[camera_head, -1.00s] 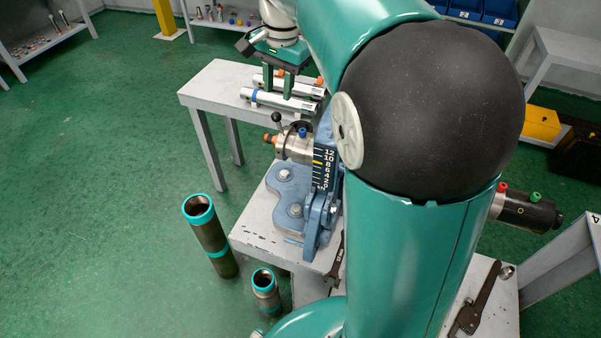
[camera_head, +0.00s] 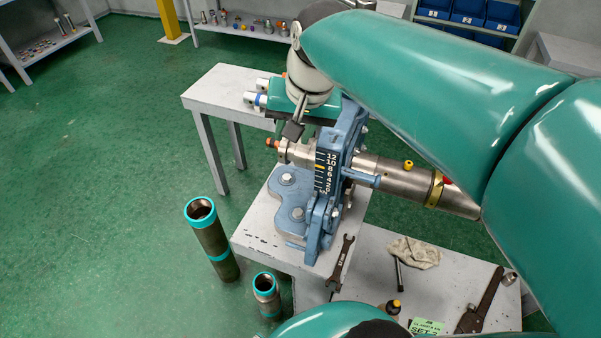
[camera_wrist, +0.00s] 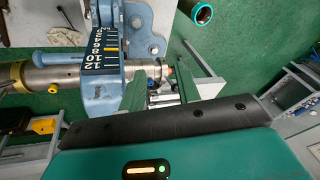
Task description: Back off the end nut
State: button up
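The blue vise (camera_head: 335,165) stands on a grey bench and holds a long steel cylinder (camera_head: 395,178). A small copper-coloured end nut (camera_head: 271,142) sits at the cylinder's left end in the head view. In the wrist view the nut (camera_wrist: 168,69) shows small, beyond the vise frame (camera_wrist: 104,92). My gripper (camera_wrist: 163,66) is open, its green fingers spread on either side of the nut end. I cannot tell whether they touch it.
A wrench (camera_head: 341,265) lies on the bench by the vise. A pipe wrench (camera_head: 482,300) and a rag (camera_head: 413,252) lie on the lower bench. Two teal-ringed pipes (camera_head: 212,240) stand on the floor at left. Open floor lies left.

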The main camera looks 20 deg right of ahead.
jog(key=s+a+f+n+t, duration=0.1)
jog(key=s+a+f+n, duration=0.1)
jog(key=s, duration=0.6)
jog(key=shift+s+f+n+t+h, duration=0.15)
jog(key=shift+f+n+t+h, duration=0.25)
jog(key=shift+f+n, duration=0.55)
jog(key=shift+r, duration=0.1)
